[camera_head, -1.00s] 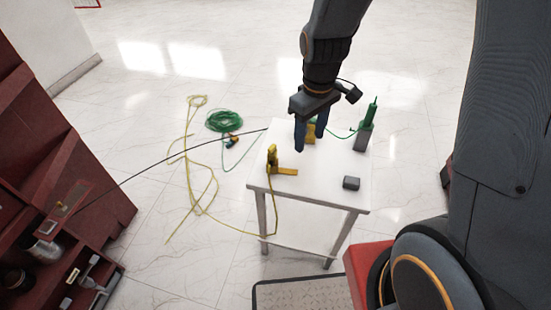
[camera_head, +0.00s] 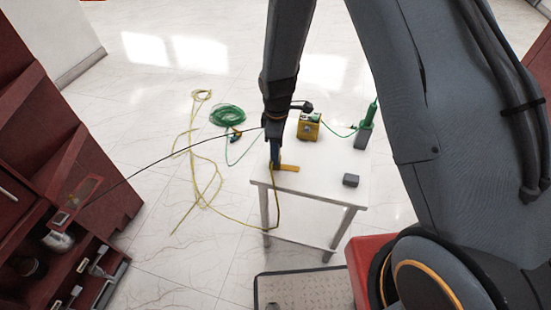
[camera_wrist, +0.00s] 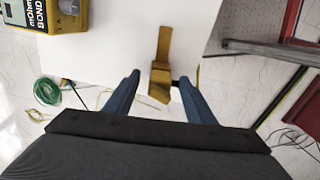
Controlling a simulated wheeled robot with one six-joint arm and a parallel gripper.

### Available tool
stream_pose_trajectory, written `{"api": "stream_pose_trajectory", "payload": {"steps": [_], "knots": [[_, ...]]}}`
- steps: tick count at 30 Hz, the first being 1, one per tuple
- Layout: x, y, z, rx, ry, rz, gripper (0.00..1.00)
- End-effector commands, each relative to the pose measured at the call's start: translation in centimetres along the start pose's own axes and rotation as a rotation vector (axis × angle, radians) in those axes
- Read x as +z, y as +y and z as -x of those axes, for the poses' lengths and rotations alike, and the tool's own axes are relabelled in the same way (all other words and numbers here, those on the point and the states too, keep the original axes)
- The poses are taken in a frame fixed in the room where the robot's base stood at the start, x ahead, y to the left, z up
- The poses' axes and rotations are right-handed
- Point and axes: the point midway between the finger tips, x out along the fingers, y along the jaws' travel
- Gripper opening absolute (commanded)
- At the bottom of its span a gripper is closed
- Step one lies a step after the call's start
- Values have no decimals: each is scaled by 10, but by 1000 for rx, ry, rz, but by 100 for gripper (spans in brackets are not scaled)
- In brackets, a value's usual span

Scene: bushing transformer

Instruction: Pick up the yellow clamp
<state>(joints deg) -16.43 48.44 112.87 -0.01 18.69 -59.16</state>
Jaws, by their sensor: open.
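The yellow clamp (camera_head: 288,167) is at the left edge of the white table, partly hidden behind my gripper in the head view. In the wrist view the yellow clamp (camera_wrist: 161,72) shows ahead, between my two blue fingers and beyond their tips. My gripper (camera_head: 274,163) points down over the clamp in the head view. In the wrist view my gripper (camera_wrist: 160,82) is open, with nothing held between the fingers. A yellow cable runs from the clamp down to the floor.
A yellow meter box (camera_head: 309,127) stands at the back of the white table (camera_head: 325,190). Green cable (camera_head: 227,115) lies coiled on the floor. A black cable crosses at the left.

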Motion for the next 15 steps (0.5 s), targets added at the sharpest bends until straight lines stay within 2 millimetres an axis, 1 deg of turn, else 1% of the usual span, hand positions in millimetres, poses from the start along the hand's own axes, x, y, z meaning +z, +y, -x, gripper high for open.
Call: {"api": "stream_pose_trajectory", "payload": {"steps": [9,15], "knots": [[-3,-1,-33,-1,-1,-1,50],[-3,0,-46,0,0,-1,50]]}}
